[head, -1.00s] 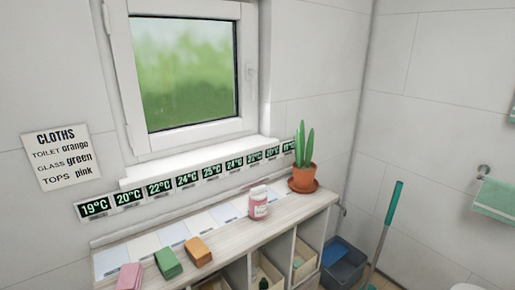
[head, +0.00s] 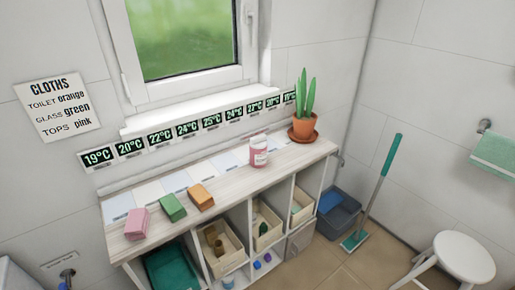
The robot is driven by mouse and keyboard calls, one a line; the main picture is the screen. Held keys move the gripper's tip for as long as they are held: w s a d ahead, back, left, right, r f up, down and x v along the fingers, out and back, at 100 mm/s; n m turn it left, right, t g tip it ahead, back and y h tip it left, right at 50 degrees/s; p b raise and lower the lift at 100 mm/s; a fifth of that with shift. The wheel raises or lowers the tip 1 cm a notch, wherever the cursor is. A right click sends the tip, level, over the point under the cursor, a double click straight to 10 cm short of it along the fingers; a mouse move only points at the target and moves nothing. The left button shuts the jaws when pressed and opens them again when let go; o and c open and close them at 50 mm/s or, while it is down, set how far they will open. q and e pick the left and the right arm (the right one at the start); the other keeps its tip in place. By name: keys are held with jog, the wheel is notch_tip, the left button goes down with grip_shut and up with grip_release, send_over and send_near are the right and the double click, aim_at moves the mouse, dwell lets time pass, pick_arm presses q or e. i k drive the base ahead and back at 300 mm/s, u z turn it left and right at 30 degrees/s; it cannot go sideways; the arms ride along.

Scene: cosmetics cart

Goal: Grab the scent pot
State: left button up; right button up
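A small pink pot with a white lid and a white label (head: 259,151) stands upright on the shelf top, left of the potted plant; it may be the scent pot, but its label is too small to read. Neither of my grippers shows in the head view.
The shelf unit (head: 292,158) carries pink (head: 137,224), green (head: 172,208) and orange (head: 201,197) cloths and a potted plant (head: 304,127). Bins fill its cubbies. A grey bucket (head: 338,214), a mop (head: 378,190) and a white stool (head: 463,257) stand right, with bare floor between.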

aim_at(259, 158)
jog(key=z, duration=0.55)
jog(key=k, duration=0.65)
jog(key=z, duration=0.85)
jog(key=i, duration=1.45)
jog(key=u, duration=0.75)
